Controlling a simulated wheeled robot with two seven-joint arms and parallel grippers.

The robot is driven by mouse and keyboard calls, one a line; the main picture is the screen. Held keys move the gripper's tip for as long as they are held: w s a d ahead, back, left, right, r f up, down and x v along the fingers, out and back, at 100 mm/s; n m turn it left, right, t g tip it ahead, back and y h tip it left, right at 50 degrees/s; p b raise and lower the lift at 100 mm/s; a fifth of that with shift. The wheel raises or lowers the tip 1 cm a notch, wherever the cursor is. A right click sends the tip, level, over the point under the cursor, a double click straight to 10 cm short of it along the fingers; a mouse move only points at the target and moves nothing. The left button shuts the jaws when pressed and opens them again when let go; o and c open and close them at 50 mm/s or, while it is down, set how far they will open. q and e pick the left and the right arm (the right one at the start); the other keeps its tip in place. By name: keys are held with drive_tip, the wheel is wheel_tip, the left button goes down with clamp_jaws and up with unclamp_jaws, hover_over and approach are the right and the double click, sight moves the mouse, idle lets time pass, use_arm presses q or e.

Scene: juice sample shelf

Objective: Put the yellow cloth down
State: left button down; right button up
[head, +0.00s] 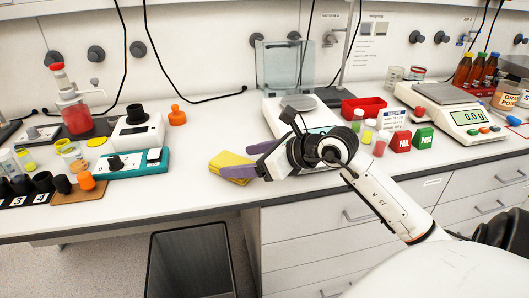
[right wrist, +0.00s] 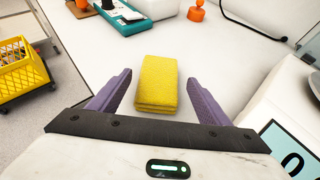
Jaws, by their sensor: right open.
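The yellow cloth (head: 230,166) is a folded pad lying on the white bench near its front edge. In the right wrist view the cloth (right wrist: 157,83) lies between the two purple fingers, with a gap on each side. My right gripper (head: 252,159) is open at the cloth, with its fingers reaching left from the arm. It also shows in the right wrist view (right wrist: 160,92), with its jaws apart. The cloth seems to rest on the bench top. My left gripper is not in view.
A teal device (head: 134,163) stands left of the cloth, with an orange knobbed piece (head: 177,116) behind. A balance with a glass shield (head: 284,66) stands behind my right arm. A dark bin (head: 190,262) stands below the front edge.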

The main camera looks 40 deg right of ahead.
drive_tip(key=v, duration=1)
drive_tip(key=shift+b, duration=0.3)
drive_tip(key=shift+s, duration=0.1)
